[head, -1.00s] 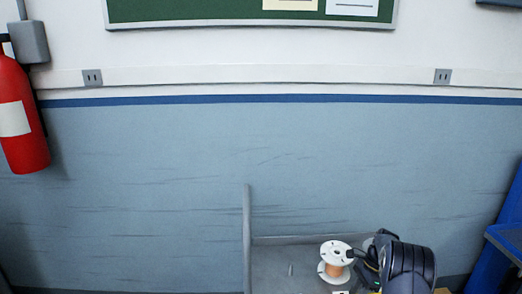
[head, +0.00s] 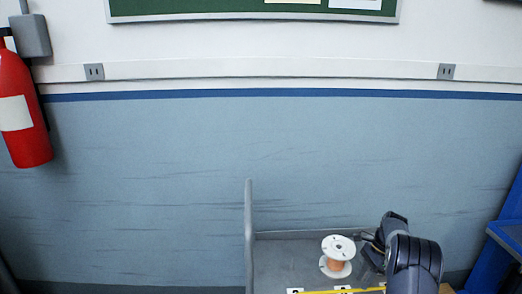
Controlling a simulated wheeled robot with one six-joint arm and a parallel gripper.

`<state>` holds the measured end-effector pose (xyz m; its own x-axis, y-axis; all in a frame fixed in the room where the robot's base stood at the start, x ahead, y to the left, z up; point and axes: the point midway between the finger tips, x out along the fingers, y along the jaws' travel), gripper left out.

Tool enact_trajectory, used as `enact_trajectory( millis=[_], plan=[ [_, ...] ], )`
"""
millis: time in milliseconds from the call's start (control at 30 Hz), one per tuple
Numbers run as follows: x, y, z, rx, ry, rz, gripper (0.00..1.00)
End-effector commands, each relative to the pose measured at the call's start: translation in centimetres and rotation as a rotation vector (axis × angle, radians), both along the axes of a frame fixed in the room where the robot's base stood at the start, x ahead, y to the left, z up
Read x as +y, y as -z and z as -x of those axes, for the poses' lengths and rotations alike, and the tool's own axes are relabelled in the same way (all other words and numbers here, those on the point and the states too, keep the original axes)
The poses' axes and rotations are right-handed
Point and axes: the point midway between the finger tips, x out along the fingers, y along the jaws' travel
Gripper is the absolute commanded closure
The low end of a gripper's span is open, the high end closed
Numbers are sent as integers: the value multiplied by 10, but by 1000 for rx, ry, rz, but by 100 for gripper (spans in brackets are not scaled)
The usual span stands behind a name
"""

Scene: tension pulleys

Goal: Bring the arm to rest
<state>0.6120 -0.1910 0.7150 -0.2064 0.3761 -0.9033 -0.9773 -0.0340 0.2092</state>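My arm comes in at the bottom right of the head view. My gripper (head: 371,250) is at the end of it, small and dark, just right of a white spool (head: 338,247) wound with copper-coloured wire. The spool stands upright on a grey surface (head: 285,262). A gap seems to separate the gripper from the spool. The gripper's fingers are too small and dark to tell open from shut.
A grey upright post (head: 249,235) stands at the left of the grey surface. A yellow strip (head: 325,292) and number labels run along its front. A blue structure (head: 506,235) is at the right edge. A red fire extinguisher (head: 20,115) hangs on the wall at left.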

Motion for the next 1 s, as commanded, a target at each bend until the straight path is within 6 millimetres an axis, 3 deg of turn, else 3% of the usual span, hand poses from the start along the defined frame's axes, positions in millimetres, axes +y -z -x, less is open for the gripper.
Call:
enact_trajectory(
  millis=[267, 833, 1000],
  plan=[
    [-21, -48, -11, -3, 1, 2, 68],
    [23, 52, 14, 5, -1, -2, 68],
    [20, 46, 10, -96, 2, -3, 68]
  ],
)
